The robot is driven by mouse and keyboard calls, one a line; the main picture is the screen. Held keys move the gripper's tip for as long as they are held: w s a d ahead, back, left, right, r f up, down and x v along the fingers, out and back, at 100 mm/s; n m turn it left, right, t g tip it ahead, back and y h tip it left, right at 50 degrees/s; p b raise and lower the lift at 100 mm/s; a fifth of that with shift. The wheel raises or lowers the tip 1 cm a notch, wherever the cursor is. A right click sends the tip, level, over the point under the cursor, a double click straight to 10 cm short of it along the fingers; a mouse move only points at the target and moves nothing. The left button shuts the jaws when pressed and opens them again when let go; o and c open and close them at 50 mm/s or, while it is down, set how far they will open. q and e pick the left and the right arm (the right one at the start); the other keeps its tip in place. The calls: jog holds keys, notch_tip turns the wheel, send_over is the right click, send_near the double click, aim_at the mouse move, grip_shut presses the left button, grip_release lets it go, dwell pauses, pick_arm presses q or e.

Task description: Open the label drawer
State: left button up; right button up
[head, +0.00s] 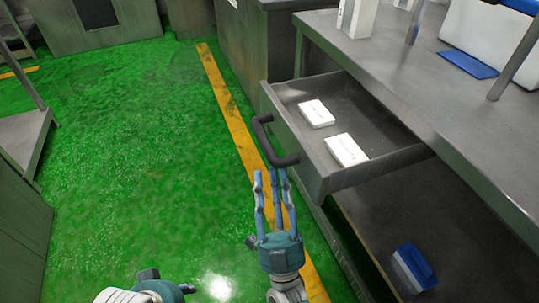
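The label drawer (372,177) is a grey metal drawer under the bench, pulled out with its inside in view. Two white label packs (316,113) lie in it, the nearer one (346,150) close to the front. Its dark bar handle (264,136) is on the front face. My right gripper (269,176) is just below the handle's near end, its blue fingers apart with a gap between them. Whether a fingertip touches the handle is unclear. My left gripper (165,288) shows only partly at the bottom edge, away from the drawer; its fingers are not clear.
The grey bench top (400,65) carries a white box with a blue lid (495,35) and a blue mat (468,64). A blue and white item (414,268) lies on the lower shelf. The green floor (130,150) left of the yellow line (228,95) is clear.

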jog(key=shift+v, duration=1.75)
